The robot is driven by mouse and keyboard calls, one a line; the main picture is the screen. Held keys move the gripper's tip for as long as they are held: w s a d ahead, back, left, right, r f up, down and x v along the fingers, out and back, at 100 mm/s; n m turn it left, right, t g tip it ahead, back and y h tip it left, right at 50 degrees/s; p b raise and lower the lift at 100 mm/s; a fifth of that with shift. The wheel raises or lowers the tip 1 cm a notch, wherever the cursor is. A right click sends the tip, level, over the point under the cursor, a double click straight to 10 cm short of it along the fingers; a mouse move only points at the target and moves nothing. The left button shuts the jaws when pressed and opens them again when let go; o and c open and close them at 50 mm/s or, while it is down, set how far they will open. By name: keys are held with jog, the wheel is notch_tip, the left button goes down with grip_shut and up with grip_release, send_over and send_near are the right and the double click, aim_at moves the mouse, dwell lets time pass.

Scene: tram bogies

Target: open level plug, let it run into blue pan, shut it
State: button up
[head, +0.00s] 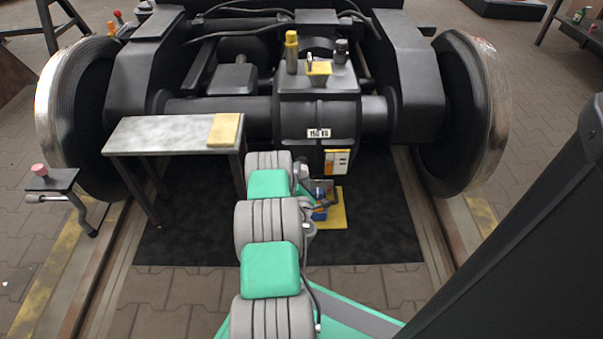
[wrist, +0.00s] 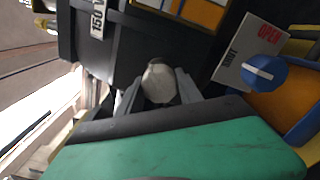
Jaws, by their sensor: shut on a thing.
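In the wrist view my gripper (wrist: 158,92) is shut on a pale grey, rounded level plug (wrist: 158,80), with one dark finger on each side. The plug is at the dark gearbox housing (wrist: 130,45); its threads and seat are hidden. In the head view my arm hides the fingers and plug, in front of the gearbox (head: 318,105). A blue-edged thing with an orange inside (wrist: 305,125), probably the blue pan, shows at the right of the wrist view. Blue also shows low beside my wrist in the head view (head: 320,213). No running liquid can be made out.
A blue knob (wrist: 265,72) on a plate marked OPEN stands right of my gripper. A small bench (head: 165,135) is left of my arm, and wheels (head: 470,110) flank the bogie. The dark floor mat (head: 385,230) is clear at right.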

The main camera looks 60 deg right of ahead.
jog(key=n, duration=0.4)
jog(key=shift+w+n, duration=0.25)
jog(key=shift+n, duration=0.15)
jog(key=shift+n+b, duration=0.35)
jog(key=shift+n, duration=1.65)
jog(key=shift+r, duration=0.1)
jog(key=o, duration=1.1)
jog(key=shift+a, duration=0.1)
jog(key=shift+c, duration=0.2)
jog(key=o, duration=0.3)
jog(key=shift+s, duration=0.2)
